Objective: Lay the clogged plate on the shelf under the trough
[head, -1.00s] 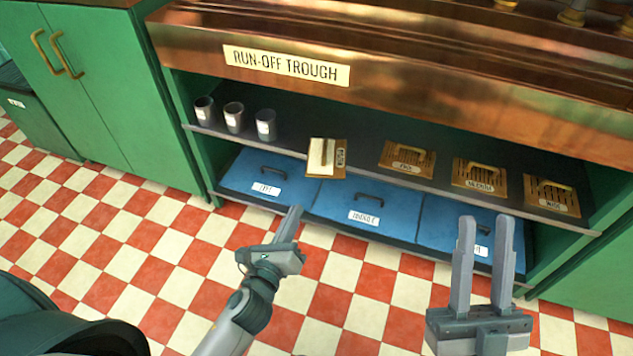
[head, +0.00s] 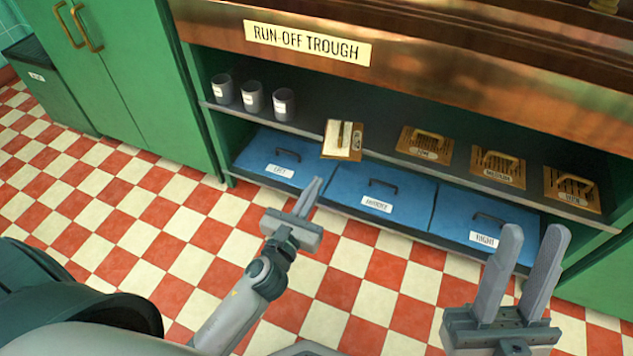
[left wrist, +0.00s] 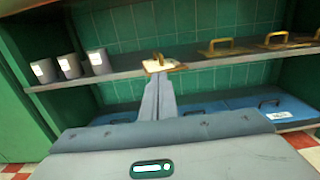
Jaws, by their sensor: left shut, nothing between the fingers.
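A wooden plate (head: 342,140) with a pale, covered top and a small unreadable label lies on the shelf (head: 309,116) under the copper run-off trough (head: 440,75). It appears to jut over the shelf's front edge. The plate also shows in the left wrist view (left wrist: 163,66), just beyond the fingertips. My left gripper (head: 313,186) is shut and empty, in front of and below the plate, apparently not touching it. My right gripper (head: 534,242) is open and empty in front of the blue bins at the lower right.
Three grey cups (head: 252,98) stand left of the plate. Slatted plates with handles, including one left (head: 425,146), one middle (head: 498,168) and one right (head: 571,190), lie on the shelf. Blue lidded bins (head: 380,199) sit below. Shelf space between plates is bare.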

